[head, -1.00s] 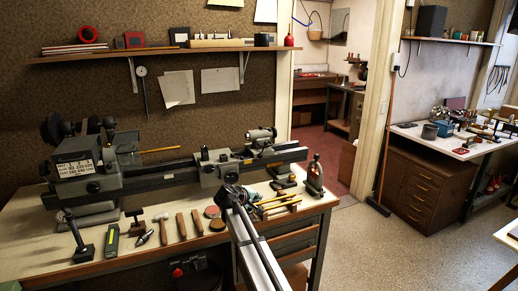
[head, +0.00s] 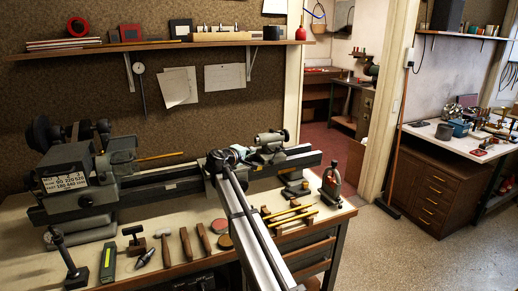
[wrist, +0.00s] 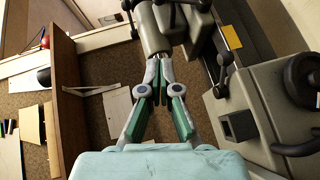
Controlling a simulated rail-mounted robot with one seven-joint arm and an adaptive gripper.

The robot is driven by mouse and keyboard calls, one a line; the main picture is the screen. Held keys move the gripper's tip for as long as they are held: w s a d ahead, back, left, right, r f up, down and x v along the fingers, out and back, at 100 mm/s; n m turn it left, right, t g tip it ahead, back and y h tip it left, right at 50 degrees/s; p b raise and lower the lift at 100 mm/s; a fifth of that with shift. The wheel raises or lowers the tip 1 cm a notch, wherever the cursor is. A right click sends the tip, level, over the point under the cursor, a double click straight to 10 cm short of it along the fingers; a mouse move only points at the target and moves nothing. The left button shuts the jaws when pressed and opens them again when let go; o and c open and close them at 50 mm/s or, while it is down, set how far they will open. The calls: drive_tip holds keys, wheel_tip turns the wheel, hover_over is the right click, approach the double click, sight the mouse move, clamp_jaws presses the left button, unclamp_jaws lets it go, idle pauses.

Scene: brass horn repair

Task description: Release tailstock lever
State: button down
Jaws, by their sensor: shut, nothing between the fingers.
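The grey tailstock (head: 270,143) sits at the right part of the lathe bed (head: 180,180). In the wrist view, a grey tailstock barrel (wrist: 155,32) is at the top centre, with dark handles around it. I cannot tell for sure which one is the release lever. My gripper (wrist: 159,60) is shut and empty. Its fingertips are close to the barrel's lower end in the picture; I cannot tell if they touch. In the head view my arm crosses in front of the bed left of the tailstock, and the fingers cannot be made out.
A grey lathe part with a dark handle (wrist: 302,80) is close on the right in the wrist view. A wall shelf (head: 160,46) runs above the lathe.

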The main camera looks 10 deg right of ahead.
drive_tip(key=w+d+f+p, duration=0.3)
drive_tip(key=w+d+p, duration=0.2)
drive_tip(key=w+d, duration=0.2)
drive_tip(key=d, duration=0.2)
drive_tip(key=shift+w+d, duration=0.2)
drive_tip(key=shift+d, duration=0.15)
drive_tip(key=shift+d, duration=0.1)
drive_tip(key=shift+w+d+b, duration=0.15)
drive_tip(key=shift+d+b, duration=0.5)
drive_tip(key=shift+b, duration=0.3)
